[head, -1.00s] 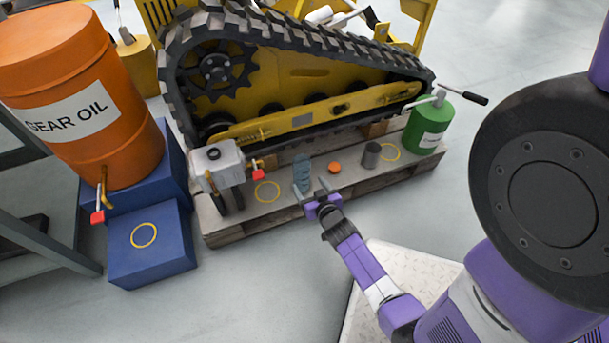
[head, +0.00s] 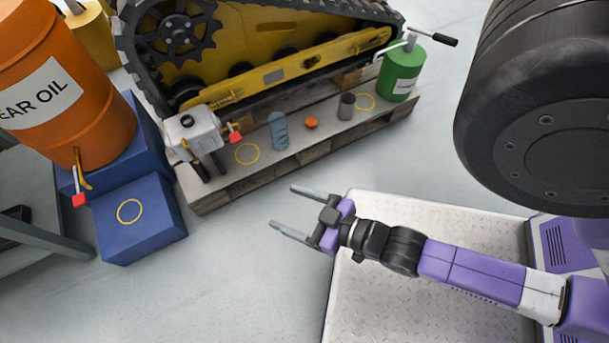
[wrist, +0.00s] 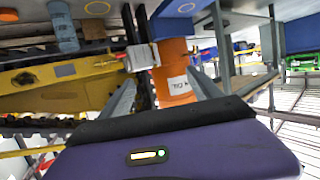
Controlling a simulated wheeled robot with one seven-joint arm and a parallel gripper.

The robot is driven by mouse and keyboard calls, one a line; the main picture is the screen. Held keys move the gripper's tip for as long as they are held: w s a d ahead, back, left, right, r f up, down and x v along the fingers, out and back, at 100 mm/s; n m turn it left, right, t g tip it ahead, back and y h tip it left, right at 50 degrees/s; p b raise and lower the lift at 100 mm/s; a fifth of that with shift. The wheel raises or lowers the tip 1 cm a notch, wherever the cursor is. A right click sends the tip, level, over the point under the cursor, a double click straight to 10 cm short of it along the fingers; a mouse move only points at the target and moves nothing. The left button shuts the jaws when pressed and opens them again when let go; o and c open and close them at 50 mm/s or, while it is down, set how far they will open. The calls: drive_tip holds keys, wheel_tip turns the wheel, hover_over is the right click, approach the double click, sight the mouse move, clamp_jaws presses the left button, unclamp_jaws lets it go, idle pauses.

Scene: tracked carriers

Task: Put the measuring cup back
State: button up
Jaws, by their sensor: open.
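A blue-grey ribbed cup (head: 278,131), which looks like the measuring cup, stands upright on the wooden pallet (head: 235,185). It is between a yellow ring (head: 246,153) on its left and an orange cap (head: 311,123) on its right, outside the ring. The cup also shows upside down in the wrist view (wrist: 62,27). My gripper (head: 283,206) is open and empty, in front of the pallet and clear of the cup. Another yellow ring (head: 365,102) lies by a dark grey cylinder (head: 346,106), and a third ring (head: 128,210) marks the blue step (head: 150,240).
A grey tank with a red tap (head: 195,132) stands left of the cup. A green can (head: 400,70) stands at the pallet's right end. The yellow tracked carrier (head: 290,65) rises behind. An orange gear oil drum (head: 65,100) is at left. Floor before the pallet is clear.

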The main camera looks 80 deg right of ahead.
drive_tip(key=s+a+r+n+y, duration=0.1)
drive_tip(key=s+a+r+y, duration=0.1)
drive_tip(key=r, duration=0.4)
drive_tip(key=s+a+r+n+t+y, duration=0.1)
drive_tip(key=s+a+r+n+y, duration=0.1)
drive_tip(key=r, duration=0.5)
drive_tip(key=shift+a, duration=0.7)
wheel_tip(320, 180, up, 32)
drive_tip(key=p, duration=3.2)
drive_tip(key=shift+r+p, duration=0.25)
drive_tip(key=shift+p, duration=0.1)
drive_tip(key=shift+f, duration=0.15)
